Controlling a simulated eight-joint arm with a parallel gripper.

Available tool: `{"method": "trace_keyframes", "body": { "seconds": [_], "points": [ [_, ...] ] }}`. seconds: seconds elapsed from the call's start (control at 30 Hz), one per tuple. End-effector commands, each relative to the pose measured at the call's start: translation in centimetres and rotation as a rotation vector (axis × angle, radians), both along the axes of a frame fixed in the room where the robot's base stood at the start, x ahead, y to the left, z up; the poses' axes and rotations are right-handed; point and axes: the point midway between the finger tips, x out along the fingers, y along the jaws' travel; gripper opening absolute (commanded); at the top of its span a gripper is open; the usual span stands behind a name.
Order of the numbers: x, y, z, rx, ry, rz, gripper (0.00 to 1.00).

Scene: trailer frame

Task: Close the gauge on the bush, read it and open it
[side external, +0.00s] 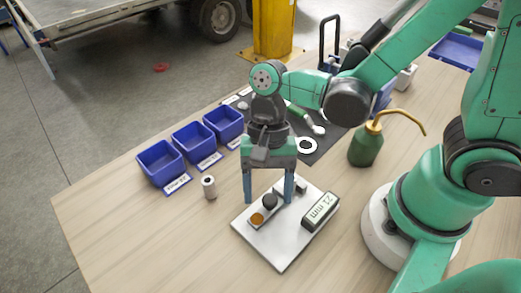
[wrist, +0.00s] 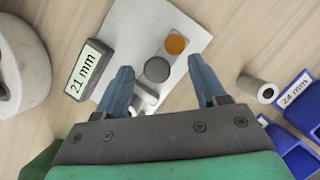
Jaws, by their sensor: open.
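The gauge is a pale plate (side external: 284,258) on the table with a display block (side external: 321,211) reading 21 mm; the reading also shows in the wrist view (wrist: 84,76). A dark round piece (wrist: 157,69) and an orange disc (wrist: 175,43) sit on the plate, with a light metal part (wrist: 146,97) close by, partly hidden by a finger. A grey hollow cylinder, seemingly a bush (side external: 209,188), stands on the table left of the plate. My gripper (side external: 268,200) is open, pointing down over the plate. Its fingers are either side of the dark piece; contact cannot be told.
Blue bins (side external: 160,162) with labels stand in a row at the left; one label in the wrist view (wrist: 296,91) reads 24 mm. A green oil can (side external: 364,146) stands right of a dark mat (side external: 322,150) with tools. The front left table is clear.

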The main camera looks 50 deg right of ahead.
Motion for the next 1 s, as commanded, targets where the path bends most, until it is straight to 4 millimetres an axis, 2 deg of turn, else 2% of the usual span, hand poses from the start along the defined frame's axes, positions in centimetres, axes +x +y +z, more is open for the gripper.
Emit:
{"method": "trace_keyframes", "body": {
  "seconds": [0.4,0.87,1.0],
  "points": [
    [1.2,-1.2,4.1,-0.001,0.0,-0.001,0.64],
    [1.4,-1.5,4.7,0.0,-0.009,0.003,0.64],
    [2.2,-2.7,5.2,0.01,-0.142,0.057,0.64]
  ]
}}
